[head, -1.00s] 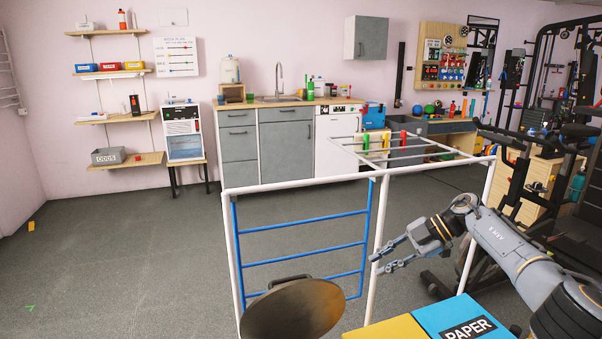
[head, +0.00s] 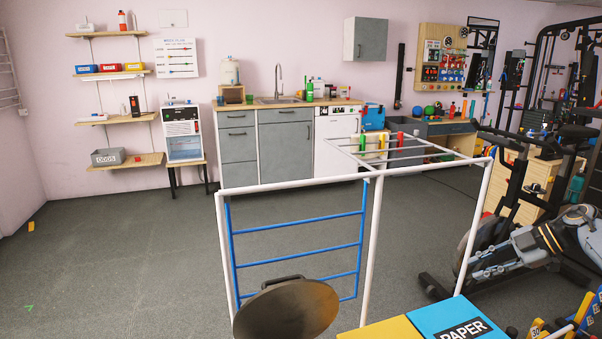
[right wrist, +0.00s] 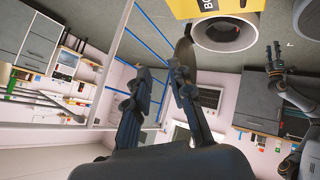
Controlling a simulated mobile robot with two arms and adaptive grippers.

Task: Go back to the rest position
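My right gripper (head: 490,260) is at the right side of the head view, with its fingers pointing left. In the right wrist view its two dark fingers (right wrist: 158,95) stand apart with nothing between them. It is open and empty. What looks like my left gripper (right wrist: 273,50) shows small at the right of the right wrist view, on a grey arm. Its finger gap is too small to judge. The left gripper is not in the head view.
A white-and-blue rail frame (head: 370,235) stands in front of me. A dark round pan-like disc (head: 288,312) is at its near side. Yellow (head: 385,329) and blue PAPER (head: 447,313) boxes are at the bottom. An exercise machine (head: 510,190) stands right.

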